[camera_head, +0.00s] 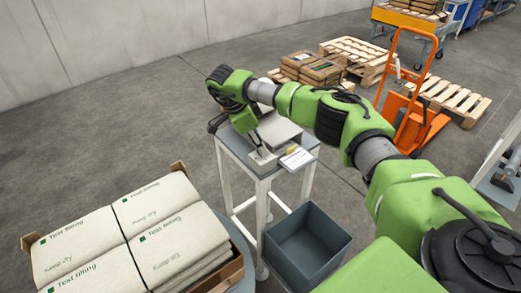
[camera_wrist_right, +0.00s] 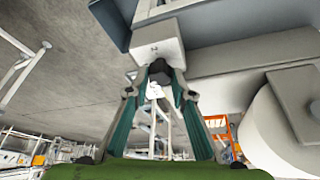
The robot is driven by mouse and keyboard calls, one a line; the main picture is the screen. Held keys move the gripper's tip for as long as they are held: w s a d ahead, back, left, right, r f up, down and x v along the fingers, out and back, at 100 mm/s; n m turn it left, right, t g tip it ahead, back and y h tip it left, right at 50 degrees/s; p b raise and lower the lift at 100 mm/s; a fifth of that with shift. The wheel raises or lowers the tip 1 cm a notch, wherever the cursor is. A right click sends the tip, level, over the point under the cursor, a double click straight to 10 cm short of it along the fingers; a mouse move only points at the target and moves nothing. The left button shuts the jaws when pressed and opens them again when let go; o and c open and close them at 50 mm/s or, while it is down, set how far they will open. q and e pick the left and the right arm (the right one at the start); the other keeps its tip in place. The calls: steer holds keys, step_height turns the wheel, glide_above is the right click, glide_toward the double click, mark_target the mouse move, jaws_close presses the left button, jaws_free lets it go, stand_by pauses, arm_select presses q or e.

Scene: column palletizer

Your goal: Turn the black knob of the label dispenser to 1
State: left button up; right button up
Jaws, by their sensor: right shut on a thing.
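The label dispenser (camera_head: 274,131) is a grey-white machine on a small stand, with a white label (camera_head: 296,158) at its front. My right gripper (camera_head: 258,146) reaches down to its front left part. In the right wrist view the dispenser's white block (camera_wrist_right: 157,47) carries small dark markings too small to read surely. The black knob (camera_wrist_right: 160,72) sticks out of this block. My right gripper (camera_wrist_right: 161,84) is shut on the knob, one finger on each side. The knob's setting cannot be read. In the head view the knob is hidden. My left gripper is not in view.
The stand (camera_head: 230,143) has light legs, with an open grey bin (camera_head: 307,248) at its foot. A box of stacked white sacks (camera_head: 140,230) is at the lower left. Wooden pallets (camera_head: 352,50) and an orange pallet jack (camera_head: 408,105) are behind. Floor left of the stand is clear.

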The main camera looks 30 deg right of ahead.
steer(key=shift+w+m+g+y+b, duration=0.1)
steer(key=shift+m+g+y+b, duration=0.35)
steer(key=shift+m, duration=0.65)
steer(key=shift+m+g+y+b, duration=0.1)
steer(key=shift+m+g+b, duration=0.15)
steer(key=shift+m+b, duration=0.6)
steer(key=shift+m, duration=0.35)
steer(key=o, duration=1.1)
steer(key=shift+p, duration=0.3)
